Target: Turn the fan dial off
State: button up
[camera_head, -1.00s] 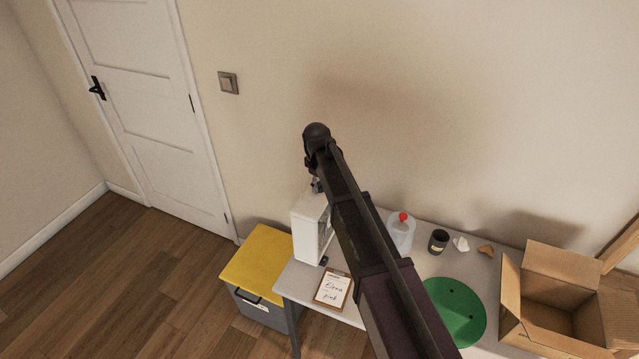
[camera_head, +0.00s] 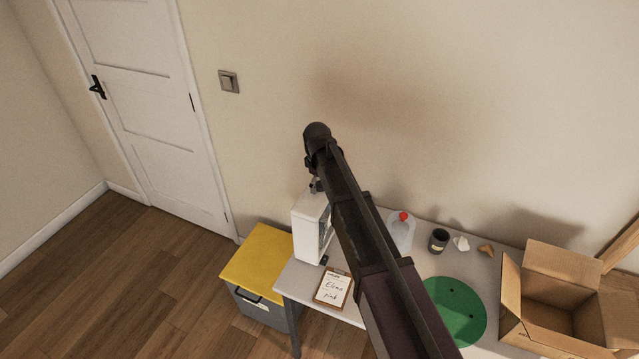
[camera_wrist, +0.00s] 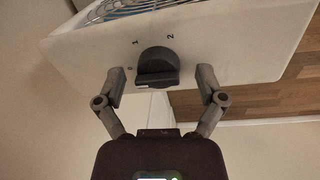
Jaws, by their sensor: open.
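The fan is a white box (camera_head: 308,226) at the left end of the table in the head view, partly hidden by my arm. In the wrist view its white face (camera_wrist: 235,45) carries a dark grey dial (camera_wrist: 157,68) with the marks 0, 1 and 2 around it. My gripper (camera_wrist: 160,82) is open, with one finger on each side of the dial and a visible gap to it. In the head view my arm hides the gripper and the dial.
The table (camera_head: 420,265) also holds a clipboard (camera_head: 333,288), a bottle with a red cap (camera_head: 401,232), a dark cup (camera_head: 438,240), a green disc (camera_head: 455,312) and an open cardboard box (camera_head: 555,295). A yellow-lidded bin (camera_head: 258,262) stands left of the table.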

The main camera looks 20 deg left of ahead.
aim_at(318, 182)
jog(key=shift+m, duration=0.4)
jog(key=m, duration=0.5)
jog(key=shift+a+h, duration=0.1)
jog(key=shift+h, duration=0.2)
jog(key=m, duration=0.6)
jog(key=shift+w+m+g, duration=0.1)
jog(key=shift+m+g, duration=0.2)
jog(key=shift+g, duration=0.1)
jog(key=m, duration=0.6)
jog(key=shift+g, duration=0.3)
jog(key=m, duration=0.6)
jog(key=shift+w, duration=0.1)
notch_tip(318, 182, up, 14)
jog(key=p, duration=1.4)
jog(key=s+d+f+n+b, duration=0.2)
jog(key=d+f+b, duration=0.1)
jog(key=d, duration=0.7)
jog(key=s+d+f+n+b, duration=0.1)
jog(key=d+f+b, duration=0.3)
jog(key=d, duration=0.5)
jog(key=s+d+f+n+b, duration=0.2)
jog(key=s+d+f+b, duration=0.1)
jog(key=d, duration=0.7)
jog(key=shift+s+d+f+n+b, duration=0.15)
jog(key=shift+d+f+n+b, duration=0.15)
jog(key=shift+f+b, duration=0.1)
